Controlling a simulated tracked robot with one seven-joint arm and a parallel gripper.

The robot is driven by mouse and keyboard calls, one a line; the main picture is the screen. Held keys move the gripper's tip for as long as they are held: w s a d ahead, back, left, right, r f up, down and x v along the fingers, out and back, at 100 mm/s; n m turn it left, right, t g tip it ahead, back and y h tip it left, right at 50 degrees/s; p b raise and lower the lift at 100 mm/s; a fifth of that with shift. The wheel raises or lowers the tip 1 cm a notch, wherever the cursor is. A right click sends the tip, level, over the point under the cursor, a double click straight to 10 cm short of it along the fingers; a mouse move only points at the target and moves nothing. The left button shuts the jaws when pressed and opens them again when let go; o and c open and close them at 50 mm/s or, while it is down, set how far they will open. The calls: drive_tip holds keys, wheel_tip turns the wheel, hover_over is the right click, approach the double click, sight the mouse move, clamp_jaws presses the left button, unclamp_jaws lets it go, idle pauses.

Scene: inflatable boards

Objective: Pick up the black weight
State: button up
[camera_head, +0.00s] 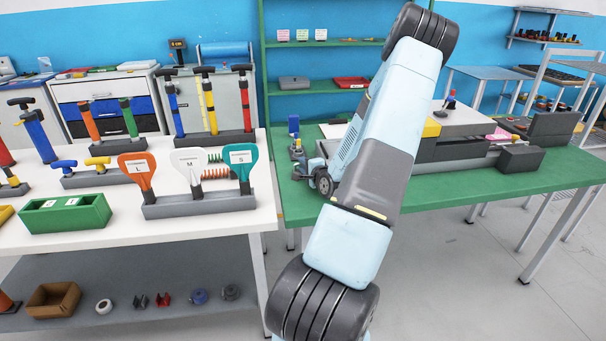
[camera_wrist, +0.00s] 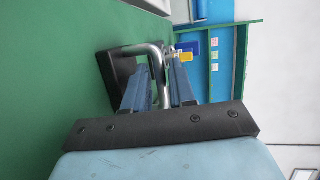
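The black weight (camera_wrist: 119,75) shows in the wrist view as a dark block against the green tabletop, with a bent metal handle (camera_wrist: 158,62). My gripper (camera_wrist: 158,82) has two blue fingers, one on each side of part of the handle. The fingers look spread, with some gap around the bar; firm contact is not visible. The near finger covers part of the weight. In the head view my arm hides most of this spot, and I cannot make out the weight or the fingertips there.
The green table (camera_head: 460,190) carries a grey machine (camera_head: 455,150) and a dark box (camera_head: 520,158) to the right of my arm. A white table (camera_head: 120,231) with paddles, pumps and a green bin (camera_head: 66,214) stands left. A green shelf (camera_head: 325,90) rises behind.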

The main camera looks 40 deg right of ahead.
drive_tip(key=shift+x, duration=1.8)
drive_tip(key=shift+f, duration=0.1)
drive_tip(key=shift+c, duration=0.3)
clamp_jaws()
